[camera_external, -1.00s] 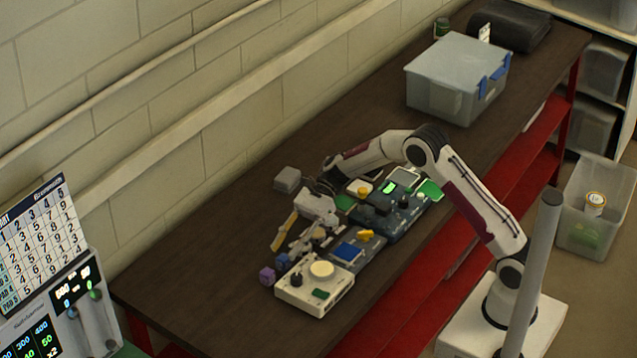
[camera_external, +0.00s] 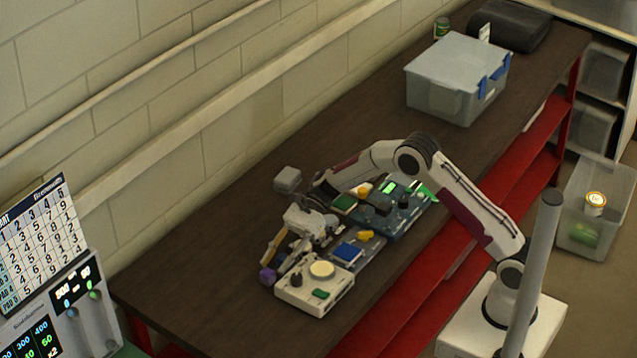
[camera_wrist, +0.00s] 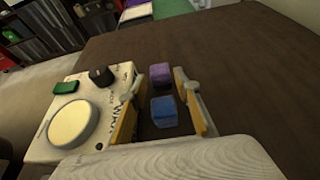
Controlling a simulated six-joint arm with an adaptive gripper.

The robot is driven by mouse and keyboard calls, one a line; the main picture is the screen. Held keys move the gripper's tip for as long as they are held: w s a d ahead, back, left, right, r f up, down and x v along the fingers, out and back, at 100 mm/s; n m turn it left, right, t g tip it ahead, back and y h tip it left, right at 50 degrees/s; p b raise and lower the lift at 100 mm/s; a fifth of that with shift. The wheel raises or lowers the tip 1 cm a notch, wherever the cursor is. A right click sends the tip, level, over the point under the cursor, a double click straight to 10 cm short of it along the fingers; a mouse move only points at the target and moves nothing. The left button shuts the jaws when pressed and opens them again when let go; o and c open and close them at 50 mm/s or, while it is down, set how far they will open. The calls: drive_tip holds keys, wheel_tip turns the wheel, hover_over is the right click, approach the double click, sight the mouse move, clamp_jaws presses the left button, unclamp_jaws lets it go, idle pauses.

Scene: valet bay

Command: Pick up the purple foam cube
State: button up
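The purple foam cube (camera_wrist: 160,75) lies on the dark table, beyond a blue cube (camera_wrist: 164,111) in the wrist view. In the external view the purple cube (camera_external: 267,275) sits just left of the white device. My gripper (camera_wrist: 156,82) is open, with one finger on either side of the line of the two cubes. The purple cube shows near the fingertips and the blue cube lies deeper between the fingers. In the external view my gripper (camera_external: 284,264) is low over the table, and the blue cube is mostly hidden by it. I cannot tell whether a finger touches either cube.
A white device (camera_external: 313,290) with a round cream dial stands close beside the right-hand finger in the external view. Circuit boards (camera_external: 392,212) lie behind it. A small grey box (camera_external: 287,179) and a lidded grey bin (camera_external: 458,77) stand farther back. The table left of the cubes is clear.

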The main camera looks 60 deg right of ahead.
drive_tip(key=shift+x, duration=1)
drive_tip(key=c, duration=0.6)
